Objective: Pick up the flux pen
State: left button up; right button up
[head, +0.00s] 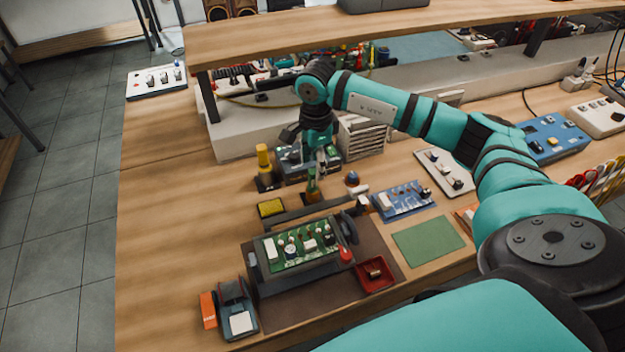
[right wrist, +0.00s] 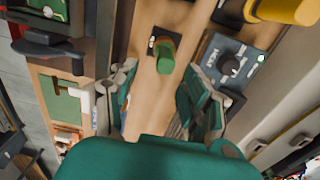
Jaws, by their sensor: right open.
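A short green cylinder, which looks like the flux pen (head: 313,184), stands upright in a small dark square base on the bench. In the right wrist view the green cylinder (right wrist: 166,57) shows beyond the fingertips, between the two fingers and close to the middle. My right gripper (head: 319,158) points down above it in the head view and hides part of the area behind. In the right wrist view my right gripper (right wrist: 160,85) is open, with nothing between its fingers. My left gripper is not in view.
A yellow-topped holder (head: 263,164) stands left of the green cylinder. A dark box with a knob (right wrist: 230,65) is close by. A circuit board in a holder (head: 300,246), a red tray (head: 376,274) and a green mat (head: 427,243) lie nearer. A shelf (head: 400,28) overhangs the back.

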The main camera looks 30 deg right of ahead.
aim_at(313, 171)
jog(key=shift+a+f+p, duration=0.1)
jog(key=shift+f+p, duration=0.45)
jog(key=shift+f, duration=0.3)
jog(key=f, duration=0.1)
jog(key=f+p, duration=0.1)
jog(key=f, duration=0.1)
jog(key=shift+w+f, duration=0.3)
jog(key=shift+w, duration=0.05)
jog(key=shift+f, duration=0.25)
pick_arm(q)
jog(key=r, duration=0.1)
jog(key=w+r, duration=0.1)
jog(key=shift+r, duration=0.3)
pick_arm(e)
grip_shut()
